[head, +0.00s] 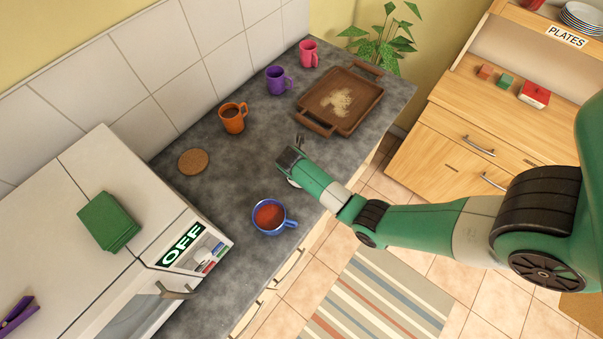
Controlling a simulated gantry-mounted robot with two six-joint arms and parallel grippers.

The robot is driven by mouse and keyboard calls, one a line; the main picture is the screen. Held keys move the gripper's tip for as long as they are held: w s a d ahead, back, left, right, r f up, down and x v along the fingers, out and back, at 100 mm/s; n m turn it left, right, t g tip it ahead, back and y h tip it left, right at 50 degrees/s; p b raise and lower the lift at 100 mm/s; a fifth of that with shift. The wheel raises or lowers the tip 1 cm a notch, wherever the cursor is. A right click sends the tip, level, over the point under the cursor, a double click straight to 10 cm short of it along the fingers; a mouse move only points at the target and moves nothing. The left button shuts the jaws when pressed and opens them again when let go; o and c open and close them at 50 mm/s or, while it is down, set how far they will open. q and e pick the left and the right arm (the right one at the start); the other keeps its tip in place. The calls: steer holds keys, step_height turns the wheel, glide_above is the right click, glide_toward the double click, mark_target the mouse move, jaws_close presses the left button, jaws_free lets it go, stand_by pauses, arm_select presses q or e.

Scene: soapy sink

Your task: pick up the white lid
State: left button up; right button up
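My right gripper (291,152) reaches in from the right and is low over the grey counter (228,182), between the wooden tray and the blue mug. Its dark fingers are small and seen from above, so I cannot tell whether they are open or shut. A small pale rounded edge (293,183) shows beside the gripper's wrist. It may be part of the white lid, mostly hidden by my gripper, but I cannot be sure. No other white lid is visible. My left gripper is not in view.
A blue mug (270,216) with red liquid stands near the gripper. Orange (233,118), purple (277,81) and pink (309,54) mugs line the wall. A cork coaster (193,161) lies left; a wooden tray (366,93) is behind. A white appliance (125,200) stands left.

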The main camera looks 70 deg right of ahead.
jaws_close()
steer(key=shift+r, duration=0.1)
stand_by(0.3)
